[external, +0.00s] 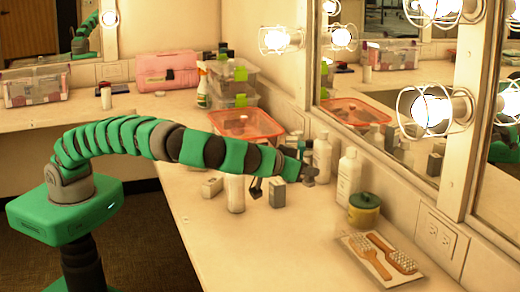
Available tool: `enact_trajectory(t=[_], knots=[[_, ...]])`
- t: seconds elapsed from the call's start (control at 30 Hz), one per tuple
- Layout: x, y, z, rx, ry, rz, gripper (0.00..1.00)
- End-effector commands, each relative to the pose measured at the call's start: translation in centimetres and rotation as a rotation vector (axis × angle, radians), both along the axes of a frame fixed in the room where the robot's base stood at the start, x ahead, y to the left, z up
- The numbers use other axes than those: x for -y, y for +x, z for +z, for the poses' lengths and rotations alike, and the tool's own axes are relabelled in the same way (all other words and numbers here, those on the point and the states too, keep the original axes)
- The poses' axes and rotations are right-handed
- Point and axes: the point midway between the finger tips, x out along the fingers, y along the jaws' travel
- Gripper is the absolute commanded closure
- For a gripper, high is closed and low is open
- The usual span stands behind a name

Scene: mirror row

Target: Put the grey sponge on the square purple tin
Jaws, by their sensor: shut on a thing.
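My gripper (283,181) is over the counter in the middle of the external view, at the end of my green arm, with its dark fingers pointing down. It is shut on a small grey block (277,194), which looks like the grey sponge. Whether the block touches the counter is hard to tell. I cannot make out a square purple tin; it may be hidden behind my arm or among the small items.
A white jar (235,194) stands just left of my gripper. White bottles (348,176), a green-lidded jar (364,210) and a tray (351,243) with two brushes line the mirror side. An orange-lidded container (246,125) is behind. The front counter (250,252) is clear.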

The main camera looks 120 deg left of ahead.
Motion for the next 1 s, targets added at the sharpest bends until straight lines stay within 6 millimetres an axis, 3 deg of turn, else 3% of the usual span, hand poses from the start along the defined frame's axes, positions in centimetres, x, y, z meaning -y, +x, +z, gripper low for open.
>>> enact_trajectory(t=[0.03, 0.2, 0.5, 1.0], knots=[[-1.9, -0.6, 0.9, 0.004, -0.001, 0.016, 0.97], [-7.6, -2.3, 3.0, 0.004, -0.001, 0.049, 0.97], [-16.3, -6.9, 5.1, 0.002, -0.002, 0.095, 0.97], [-26.8, -16.9, 5.0, 0.001, -0.001, 0.126, 0.97]])
